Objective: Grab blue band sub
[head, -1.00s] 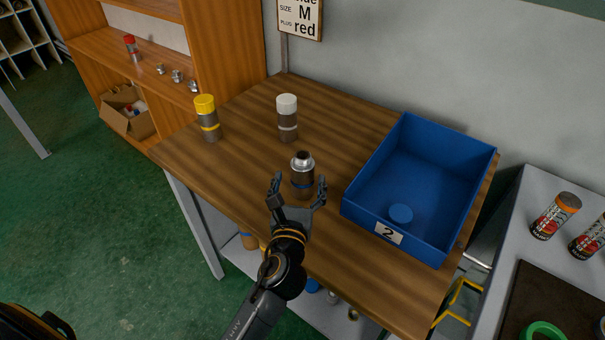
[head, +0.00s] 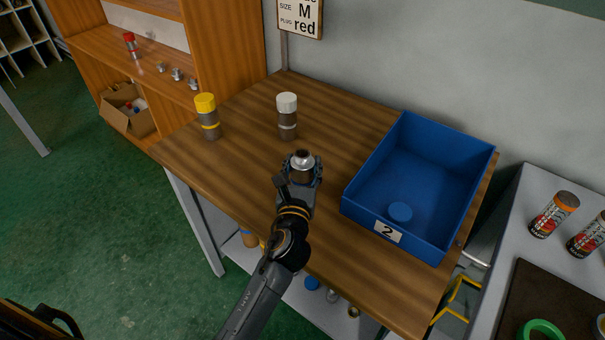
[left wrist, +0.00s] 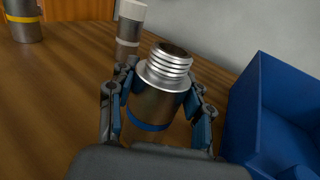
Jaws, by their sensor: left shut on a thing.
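The blue band sub (head: 302,166) is a dark metal cylinder with a bare silver threaded top. It stands upright on the wooden table. My left gripper (head: 303,172) is shut on its sides. In the left wrist view the sub (left wrist: 162,95) sits between the two fingers (left wrist: 160,108), with its blue band low on the body. In the head view the gripper hides the band. My right gripper is not in view.
A white-capped sub (head: 287,115) and a yellow-capped sub (head: 207,115) stand farther back on the table (head: 240,165). A blue bin (head: 362,222) marked 2, with a blue round piece (head: 400,212) inside, is close on the right. A sign (head: 300,17) hangs on the wall.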

